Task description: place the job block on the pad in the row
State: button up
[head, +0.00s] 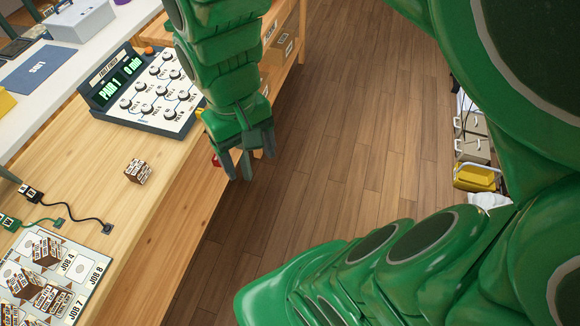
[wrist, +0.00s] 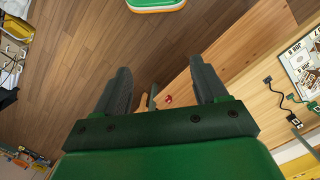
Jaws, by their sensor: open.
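A small brown-and-white printed block (head: 137,171) sits alone on the wooden table. A pale sheet (head: 88,256) at the lower left has pads labelled JOB 4, JOB 8 and JOB 7. Several similar printed blocks stand on it, including one near JOB 4 (head: 46,252) and one near JOB 7 (head: 52,297). Part of the sheet also shows at the right of the wrist view (wrist: 292,58). My gripper (head: 248,167) hangs at the table's right edge, right of the lone block and apart from it. In the wrist view its fingers (wrist: 160,72) are spread with nothing between them.
A dial panel (head: 150,88) reading PAIR 1, 0 min stands left of my gripper. A small red item (wrist: 168,99) is near the table edge. Black and green cables (head: 70,207) lie between the lone block and the sheet. Wood floor (head: 350,130) is open to the right.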

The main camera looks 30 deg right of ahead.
jog(key=s+d+m, duration=0.1)
jog(key=s+d, duration=0.3)
jog(key=s, duration=0.3)
jog(key=shift+s+d+f, duration=0.4)
